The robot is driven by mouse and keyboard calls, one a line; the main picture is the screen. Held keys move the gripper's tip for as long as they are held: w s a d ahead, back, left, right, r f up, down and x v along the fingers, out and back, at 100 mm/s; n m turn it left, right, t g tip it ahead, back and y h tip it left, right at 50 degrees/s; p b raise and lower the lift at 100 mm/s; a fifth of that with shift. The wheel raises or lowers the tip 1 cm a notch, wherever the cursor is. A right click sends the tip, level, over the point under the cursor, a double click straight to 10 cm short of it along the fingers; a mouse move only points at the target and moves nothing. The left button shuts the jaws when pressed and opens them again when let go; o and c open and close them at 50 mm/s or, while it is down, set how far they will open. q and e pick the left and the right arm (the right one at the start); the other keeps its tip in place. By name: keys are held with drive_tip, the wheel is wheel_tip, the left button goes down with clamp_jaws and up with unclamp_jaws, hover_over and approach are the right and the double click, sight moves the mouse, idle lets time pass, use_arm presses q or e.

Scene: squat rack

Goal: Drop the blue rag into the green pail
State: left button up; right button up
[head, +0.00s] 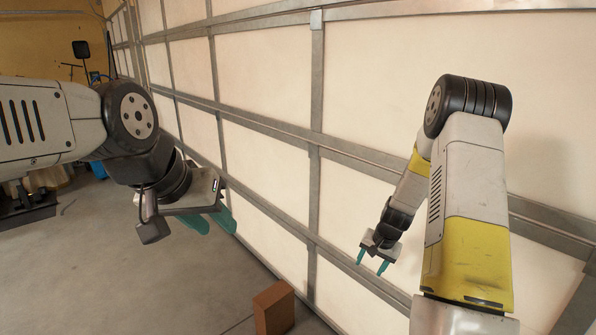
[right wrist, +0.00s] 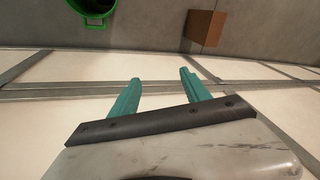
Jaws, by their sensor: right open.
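The green pail (right wrist: 95,22) shows in the right wrist view, cut off by the top edge, with a dark inside. It stands on the floor and is not in the head view. I see no blue rag in either view. My right gripper (head: 372,267) hangs fingers down in front of the wall panels, open and empty; in the right wrist view its teal fingers (right wrist: 160,88) are apart with nothing between them. My left gripper (head: 210,222) is at the left of the head view, seen at an angle, so its finger gap is unclear.
A brown box (head: 274,308) stands on the floor near the wall; it also shows in the right wrist view (right wrist: 206,28), right of the pail. The panelled wall (head: 265,155) with metal rails runs close behind my right arm. Grey floor (head: 130,275) at left is clear.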

drive_tip(key=s+a+r+n+t, duration=0.1)
drive_tip(key=s+a+r, duration=0.15)
drive_tip(key=r, duration=0.65)
drive_tip(key=s+a+r+n, duration=0.15)
drive_tip(key=s+r, duration=0.25)
drive_tip(key=r, duration=0.5)
drive_tip(key=s+a+r+n+t, duration=0.15)
drive_tip(key=s+r, duration=0.25)
drive_tip(key=r, duration=0.5)
drive_tip(key=s+a+r+n, duration=0.1)
drive_tip(key=s+r, duration=0.3)
drive_tip(key=s, duration=0.4)
drive_tip(key=s+a+r+n, duration=0.1)
drive_tip(key=s+r, duration=0.3)
drive_tip(key=s, duration=0.5)
drive_tip(key=shift+s+a+y, duration=0.15)
drive_tip(key=shift+a+y, duration=0.25)
drive_tip(key=shift+a, duration=0.2)
drive_tip(key=shift+r+t, duration=0.1)
drive_tip(key=shift+t, duration=0.15)
